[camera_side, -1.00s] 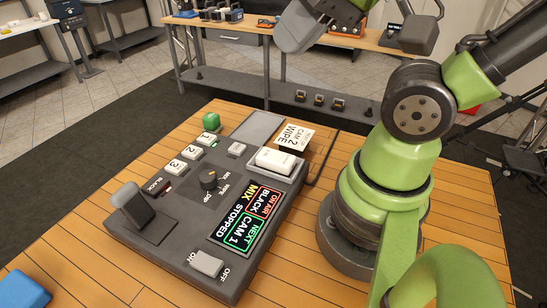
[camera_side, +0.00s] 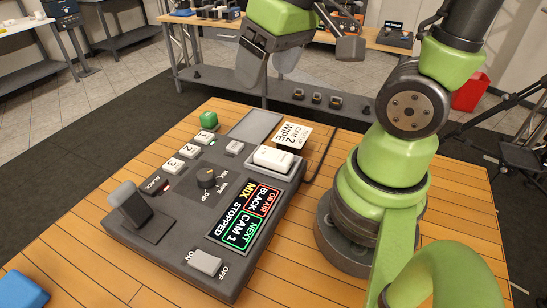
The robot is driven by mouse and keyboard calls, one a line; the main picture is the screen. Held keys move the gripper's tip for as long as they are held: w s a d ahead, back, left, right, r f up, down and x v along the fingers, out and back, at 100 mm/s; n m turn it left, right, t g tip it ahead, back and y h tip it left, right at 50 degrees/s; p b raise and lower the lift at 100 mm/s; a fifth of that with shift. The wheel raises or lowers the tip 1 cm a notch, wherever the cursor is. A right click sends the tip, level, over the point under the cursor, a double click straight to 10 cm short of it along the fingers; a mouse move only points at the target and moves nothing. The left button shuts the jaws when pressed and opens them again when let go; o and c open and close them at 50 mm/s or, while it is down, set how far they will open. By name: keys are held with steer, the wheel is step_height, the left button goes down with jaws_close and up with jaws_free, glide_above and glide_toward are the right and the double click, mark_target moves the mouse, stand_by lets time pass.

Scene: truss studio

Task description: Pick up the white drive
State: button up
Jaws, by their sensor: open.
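The white drive (camera_side: 273,158) is a small white block lying in a shallow recess at the right side of the dark grey switcher console (camera_side: 135,241). My gripper (camera_side: 262,76) hangs above and behind the console, near the top middle of the picture. It is open, with its grey fingers pointing down and nothing seen between them. It is well apart from the drive.
A white card reading "CAM 2 WIPE" (camera_side: 292,134) stands just behind the drive. The console carries white buttons, a knob (camera_side: 207,178), a tilted lever (camera_side: 129,204) and a lit screen. A green block (camera_side: 208,120) and blue block (camera_side: 22,289) lie on the wooden table.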

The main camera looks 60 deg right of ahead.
steer(key=w+d+f+n+g, duration=0.15)
steer(key=d+f+g, duration=0.25)
steer(key=f, duration=0.6)
glide_above(277, 155)
steer(key=shift+n, duration=0.45)
steer(key=f, duration=0.4)
steer(key=shift+w+a+f, duration=0.15)
steer(key=shift+a+f, duration=0.15)
steer(key=shift+f, duration=0.1)
steer(key=shift+d+f, duration=0.15)
steer(key=shift+f, duration=1.2)
steer(key=shift+d+f, duration=0.15)
steer(key=shift+f, duration=1.15)
steer(key=shift+c, duration=0.2)
steer(key=c, duration=1)
